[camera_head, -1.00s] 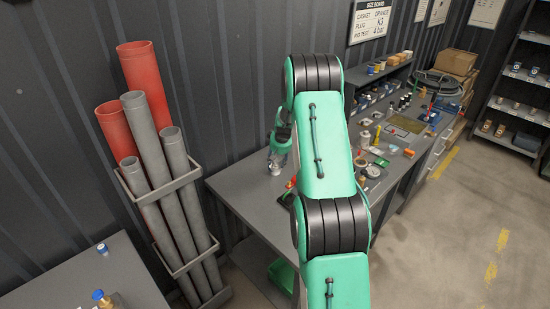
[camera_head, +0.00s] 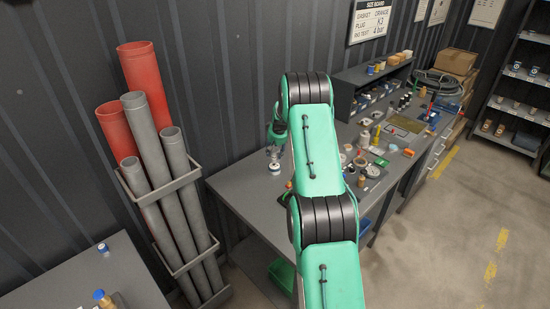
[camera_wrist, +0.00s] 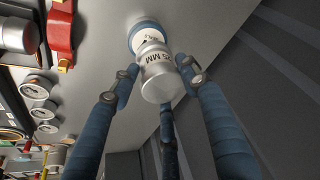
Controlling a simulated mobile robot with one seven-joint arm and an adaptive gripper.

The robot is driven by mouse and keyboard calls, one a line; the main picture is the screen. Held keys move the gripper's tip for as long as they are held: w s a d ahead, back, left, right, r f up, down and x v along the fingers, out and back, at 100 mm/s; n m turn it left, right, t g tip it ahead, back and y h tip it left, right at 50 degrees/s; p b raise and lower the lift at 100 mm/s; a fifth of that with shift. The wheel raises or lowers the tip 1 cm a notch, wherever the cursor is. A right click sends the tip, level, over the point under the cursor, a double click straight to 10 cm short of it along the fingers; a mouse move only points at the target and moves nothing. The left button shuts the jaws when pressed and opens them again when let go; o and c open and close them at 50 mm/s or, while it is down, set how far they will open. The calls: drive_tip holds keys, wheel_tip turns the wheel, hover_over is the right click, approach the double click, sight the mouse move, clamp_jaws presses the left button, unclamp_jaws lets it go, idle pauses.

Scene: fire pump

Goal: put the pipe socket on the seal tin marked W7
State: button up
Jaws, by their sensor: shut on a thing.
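The pipe socket (camera_wrist: 157,76) is a silver, stepped cylinder with lettering ending in "MM". It is between the fingertips of my gripper (camera_wrist: 158,84), which is shut on it. Directly past the socket in the wrist view is a round tin (camera_wrist: 143,30) with a blue rim and a pale, marked face. The socket overlaps its edge in the picture; I cannot tell whether they touch, and the tin's mark is not readable. In the head view my gripper (camera_head: 273,151) is low over the left end of the bench, partly hidden by my arm.
The grey bench (camera_head: 235,185) has free surface at its left end. Several small tins (camera_wrist: 35,88) and a red part (camera_wrist: 60,35) lie beside the held socket. A rack of red and grey pipes (camera_head: 165,200) stands left of the bench.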

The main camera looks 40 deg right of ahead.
sight(275, 156)
drive_tip(key=shift+f, duration=0.1)
drive_tip(key=shift+f, duration=1.65)
drive_tip(key=o, duration=1.3)
drive_tip(key=shift+f, duration=0.15)
drive_tip(key=shift+r, duration=0.2)
drive_tip(key=v, duration=1.2)
drive_tip(key=shift+a, duration=0.1)
